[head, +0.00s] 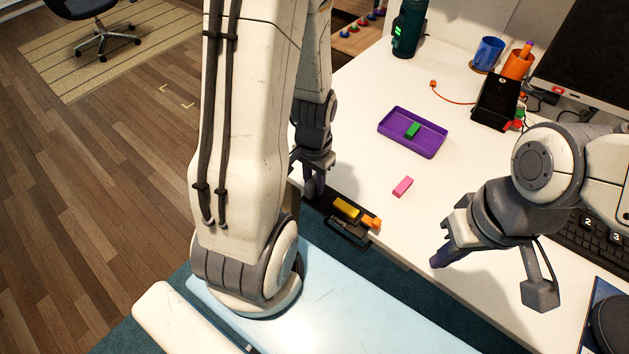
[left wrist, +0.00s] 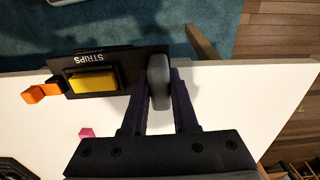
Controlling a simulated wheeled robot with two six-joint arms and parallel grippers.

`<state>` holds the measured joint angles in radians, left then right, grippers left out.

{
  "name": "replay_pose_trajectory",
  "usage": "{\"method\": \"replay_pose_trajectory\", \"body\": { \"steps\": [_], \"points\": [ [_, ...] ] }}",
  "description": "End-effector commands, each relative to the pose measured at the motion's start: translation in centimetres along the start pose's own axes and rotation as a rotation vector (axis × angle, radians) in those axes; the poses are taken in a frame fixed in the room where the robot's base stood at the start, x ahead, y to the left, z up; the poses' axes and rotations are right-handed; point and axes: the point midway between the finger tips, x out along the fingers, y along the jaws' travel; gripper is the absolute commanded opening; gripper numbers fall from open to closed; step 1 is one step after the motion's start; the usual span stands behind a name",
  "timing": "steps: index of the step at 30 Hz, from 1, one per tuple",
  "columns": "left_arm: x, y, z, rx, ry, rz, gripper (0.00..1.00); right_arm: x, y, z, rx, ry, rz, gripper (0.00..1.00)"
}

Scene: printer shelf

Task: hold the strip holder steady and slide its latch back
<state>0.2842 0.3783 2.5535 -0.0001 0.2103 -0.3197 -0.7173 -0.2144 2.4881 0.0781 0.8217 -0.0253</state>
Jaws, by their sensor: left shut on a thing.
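The black strip holder (head: 323,206) sits at the front edge of the white desk; it also shows in the left wrist view (left wrist: 120,62), with "STRIPS" on it. A yellow block (head: 346,208) sits in its recess, and an orange piece (head: 371,222) is at its right end in the head view. I cannot tell which part is the latch. My left gripper (head: 315,186) is at the holder's other end, shut on its rounded grey upright (left wrist: 159,82). My right gripper (head: 443,250) hangs right of the holder, apart from it; its finger gap is unclear.
A pink block (head: 402,187) lies on the desk behind the holder. Further back are a purple tray (head: 392,137) with a green block (head: 413,130), a black stand (head: 494,100) and cups. A keyboard (head: 594,240) is at the right. Desk between tray and right gripper is mostly clear.

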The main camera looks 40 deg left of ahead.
Motion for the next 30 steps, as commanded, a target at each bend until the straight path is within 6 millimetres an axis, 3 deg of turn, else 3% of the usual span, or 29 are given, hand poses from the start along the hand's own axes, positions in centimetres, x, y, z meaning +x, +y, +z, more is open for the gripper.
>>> {"method": "replay_pose_trajectory", "body": {
  "steps": [6, 12, 18, 30],
  "points": [
    [0.0, 0.0, 0.0, 0.0, 0.001, 0.0, 0.0, 2.1, -0.9, -6.1, -0.138, -0.033, 0.027, 0.0],
    [0.0, 0.0, 0.0, 0.0, 0.001, 0.0, 0.0, 4.4, -1.8, -10.1, -0.238, -0.05, 0.044, 0.0],
    [0.0, 0.0, 0.0, 0.0, 0.001, 0.0, 0.0, 5.7, -2.2, -11.6, -0.278, -0.055, 0.052, 0.0],
    [0.0, 0.0, 0.0, 0.0, 0.001, 0.0, 0.0, 10.2, -1.9, -11.3, -0.279, -0.059, 0.052, 0.0]
  ]
}}
